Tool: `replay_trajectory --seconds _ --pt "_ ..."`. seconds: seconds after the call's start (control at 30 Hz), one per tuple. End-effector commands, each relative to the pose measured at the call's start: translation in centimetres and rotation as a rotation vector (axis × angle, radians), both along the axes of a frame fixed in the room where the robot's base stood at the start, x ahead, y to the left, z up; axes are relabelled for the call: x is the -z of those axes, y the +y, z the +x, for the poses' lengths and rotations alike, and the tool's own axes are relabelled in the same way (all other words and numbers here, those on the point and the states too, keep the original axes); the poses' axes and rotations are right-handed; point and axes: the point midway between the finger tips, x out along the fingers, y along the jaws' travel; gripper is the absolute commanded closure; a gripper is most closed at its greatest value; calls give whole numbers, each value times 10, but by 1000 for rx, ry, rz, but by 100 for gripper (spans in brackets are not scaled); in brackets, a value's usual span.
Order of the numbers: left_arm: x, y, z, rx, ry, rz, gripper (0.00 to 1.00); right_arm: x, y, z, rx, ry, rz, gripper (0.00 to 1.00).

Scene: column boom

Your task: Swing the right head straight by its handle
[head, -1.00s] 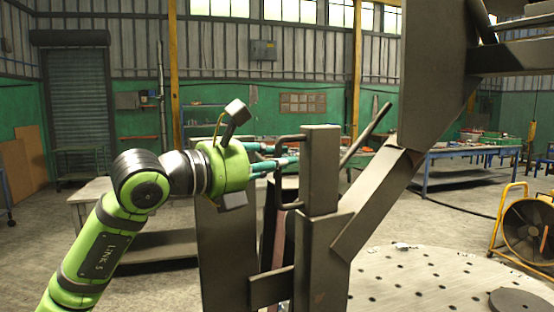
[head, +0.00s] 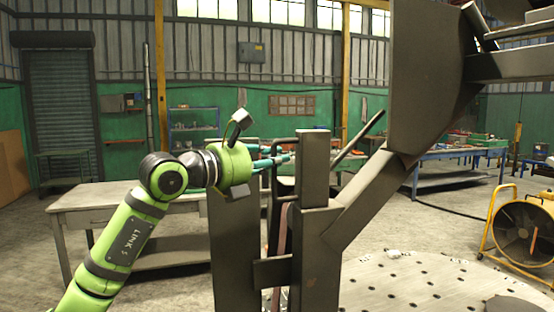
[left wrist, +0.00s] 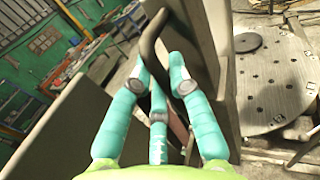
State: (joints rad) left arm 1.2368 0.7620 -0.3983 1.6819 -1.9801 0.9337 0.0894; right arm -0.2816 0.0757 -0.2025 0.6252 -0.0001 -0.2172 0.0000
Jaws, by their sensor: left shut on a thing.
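The right head is a dark steel assembly with an upright block (head: 313,172) on a thick post, standing in the middle of the head view. Its bent dark bar handle (head: 273,185) is on the block's left side. My left gripper (head: 284,160) reaches in from the left with its teal fingers shut around the handle. In the left wrist view, the handle (left wrist: 149,48) passes between the teal fingers (left wrist: 163,95), whose tips partly hide it. My right gripper is not in view.
A broad steel plate and slanting brace (head: 372,200) rise right of the block. A perforated round plate (head: 410,275) lies at the lower right. A grey table (head: 95,195) stands behind my left arm. A yellow-framed fan (head: 522,232) stands at far right.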

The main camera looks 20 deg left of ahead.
Motion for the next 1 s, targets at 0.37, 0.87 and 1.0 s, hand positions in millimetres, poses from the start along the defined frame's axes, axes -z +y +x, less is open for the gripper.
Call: replay_trajectory --seconds 0.37,0.87,1.0 --pt "4 -2 0 3 9 4 57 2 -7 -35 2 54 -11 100" --pt "6 26 -43 -2 10 7 57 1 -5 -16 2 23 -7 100" --pt "6 41 -68 -2 12 7 57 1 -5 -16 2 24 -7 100"
